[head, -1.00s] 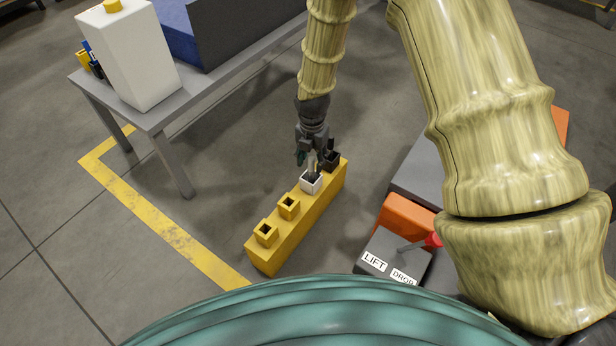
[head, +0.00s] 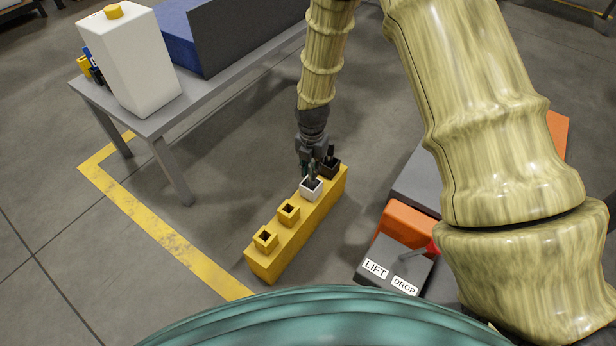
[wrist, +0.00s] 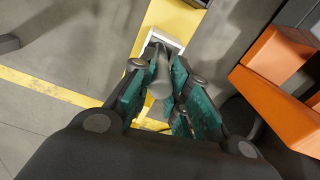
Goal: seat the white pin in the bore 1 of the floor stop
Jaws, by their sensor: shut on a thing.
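The floor stop (head: 290,232) is a long yellow block on the floor with a row of raised square sockets. One socket has a white collar (head: 311,191), also at the top of the wrist view (wrist: 164,37). My gripper (head: 311,174) points down just above this collar. In the wrist view its green-padded fingers (wrist: 163,88) are shut on a pale grey-white pin (wrist: 159,72). The pin's far end meets the white collar's opening; I cannot tell how deep it sits. In the head view the fingers mostly hide the pin.
A black socket (head: 331,168) with a dark pin stands just beyond the white one. Two empty yellow sockets (head: 288,212) are on the near side. A grey table (head: 150,122) stands left, and a LIFT/DROP box (head: 390,262) with a red-knobbed lever is at right.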

